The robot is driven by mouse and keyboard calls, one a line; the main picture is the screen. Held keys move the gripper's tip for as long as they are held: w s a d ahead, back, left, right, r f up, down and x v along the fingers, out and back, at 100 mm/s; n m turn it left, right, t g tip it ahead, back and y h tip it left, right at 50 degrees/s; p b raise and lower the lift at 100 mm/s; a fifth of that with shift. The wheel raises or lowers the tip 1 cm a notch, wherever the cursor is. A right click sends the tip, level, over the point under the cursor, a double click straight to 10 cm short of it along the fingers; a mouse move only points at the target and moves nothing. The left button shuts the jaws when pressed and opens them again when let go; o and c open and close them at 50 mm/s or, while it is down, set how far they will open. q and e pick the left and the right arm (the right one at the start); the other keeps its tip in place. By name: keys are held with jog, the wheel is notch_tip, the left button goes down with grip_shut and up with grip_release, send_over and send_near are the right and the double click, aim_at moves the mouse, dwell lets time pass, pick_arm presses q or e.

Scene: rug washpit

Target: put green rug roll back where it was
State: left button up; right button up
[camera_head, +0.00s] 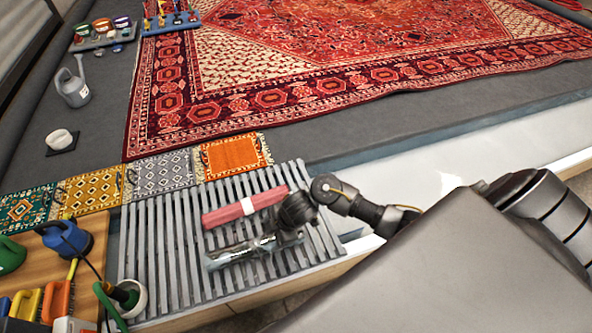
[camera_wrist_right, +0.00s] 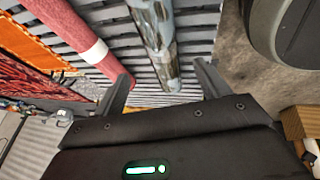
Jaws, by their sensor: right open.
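A grey-green roll in shiny wrapping (camera_head: 232,254) lies on the slatted grey rack (camera_head: 160,290) in the head view; it is the only roll there that looks greenish. In the right wrist view the wrapped roll (camera_wrist_right: 157,35) runs up the picture, its near end between my finger tips. My right gripper (camera_head: 290,236) is open above the roll's right end; the right wrist view shows both fingers (camera_wrist_right: 163,85) apart, one on each side of the roll. Whether they touch it I cannot tell. My left gripper is not in view.
A pink-red roll with a white band (camera_head: 222,215) lies close behind, also on the rack. Small patterned rugs (camera_head: 160,174) lie along the rack's far side. A wooden table (camera_head: 45,270) with bottles and a blue jug (camera_head: 66,239) stands at the left.

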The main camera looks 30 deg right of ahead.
jog(key=shift+s, duration=0.1)
jog(key=s+d+f+m+h, duration=0.1)
jog(key=s+d+f+m, duration=0.1)
jog(key=s+m, duration=0.4)
jog(key=s+d+f+m+h, duration=0.2)
jog(key=s+d+m, duration=0.3)
jog(key=s, duration=0.6)
jog(key=m, duration=0.2)
jog(key=shift+s+f+m+h, duration=0.2)
jog(key=shift+f+m+h, duration=0.1)
